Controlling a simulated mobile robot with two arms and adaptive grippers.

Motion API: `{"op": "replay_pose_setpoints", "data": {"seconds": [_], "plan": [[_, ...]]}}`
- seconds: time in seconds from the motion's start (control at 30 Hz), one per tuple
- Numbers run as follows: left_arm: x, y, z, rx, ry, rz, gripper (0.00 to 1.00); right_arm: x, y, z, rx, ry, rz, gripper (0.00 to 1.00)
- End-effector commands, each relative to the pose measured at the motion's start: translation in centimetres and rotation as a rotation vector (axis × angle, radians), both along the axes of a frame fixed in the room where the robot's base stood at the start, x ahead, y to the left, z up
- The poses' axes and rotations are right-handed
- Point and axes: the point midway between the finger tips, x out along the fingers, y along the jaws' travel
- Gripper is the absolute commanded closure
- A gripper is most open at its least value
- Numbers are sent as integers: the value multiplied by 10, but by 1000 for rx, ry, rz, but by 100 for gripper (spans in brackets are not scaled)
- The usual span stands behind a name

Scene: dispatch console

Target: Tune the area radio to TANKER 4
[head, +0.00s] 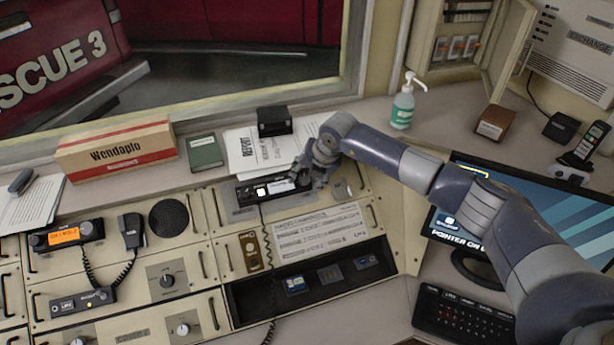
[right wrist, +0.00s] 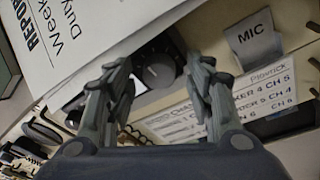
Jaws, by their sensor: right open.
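A black radio (head: 266,191) with a pale display sits in the console's upper middle panel. In the right wrist view its dark round knob (right wrist: 157,69) lies between the fingertips of my right gripper (right wrist: 160,72). The fingers are apart, one on each side of the knob; I cannot tell if they touch it. In the head view my right gripper (head: 310,176) is at the radio's right end and hides the knob. A channel card (head: 318,231) lies below the radio; its partly hidden text in the right wrist view includes "KER 4" and "CH 5". My left gripper is out of view.
Papers (head: 258,148) and a black box (head: 274,121) lie behind the radio. A MIC plate (right wrist: 254,40) is beside the gripper. A coiled cord hangs in front of the radio. Another radio with an orange display (head: 64,236) is at left. An open tray (head: 246,308) is below.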

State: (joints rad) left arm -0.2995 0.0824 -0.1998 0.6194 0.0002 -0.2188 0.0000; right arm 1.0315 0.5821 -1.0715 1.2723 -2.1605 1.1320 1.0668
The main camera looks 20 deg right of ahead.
Motion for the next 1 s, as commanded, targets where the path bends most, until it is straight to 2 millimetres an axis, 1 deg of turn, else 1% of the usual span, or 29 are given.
{"op": "replay_pose_setpoints", "data": {"seconds": [0.17, 0.27, 0.5, 0.6, 0.7, 0.8, 1.0], "plan": [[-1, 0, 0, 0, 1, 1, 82, -5, -3, 14, 1, -3, 0, 51], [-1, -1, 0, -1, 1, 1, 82, -13, -6, 30, 0, -5, 0, 51], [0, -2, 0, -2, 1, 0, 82, -36, -14, 76, 0, -4, 1, 51], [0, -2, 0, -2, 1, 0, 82, -43, -16, 90, 0, -2, 0, 51], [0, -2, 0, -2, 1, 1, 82, -48, -18, 99, 1, -1, -1, 51], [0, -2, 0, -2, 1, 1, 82, -51, -19, 105, 0, -1, -1, 51], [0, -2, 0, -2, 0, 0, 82, -52, -19, 106, 0, -1, 0, 51]]}}
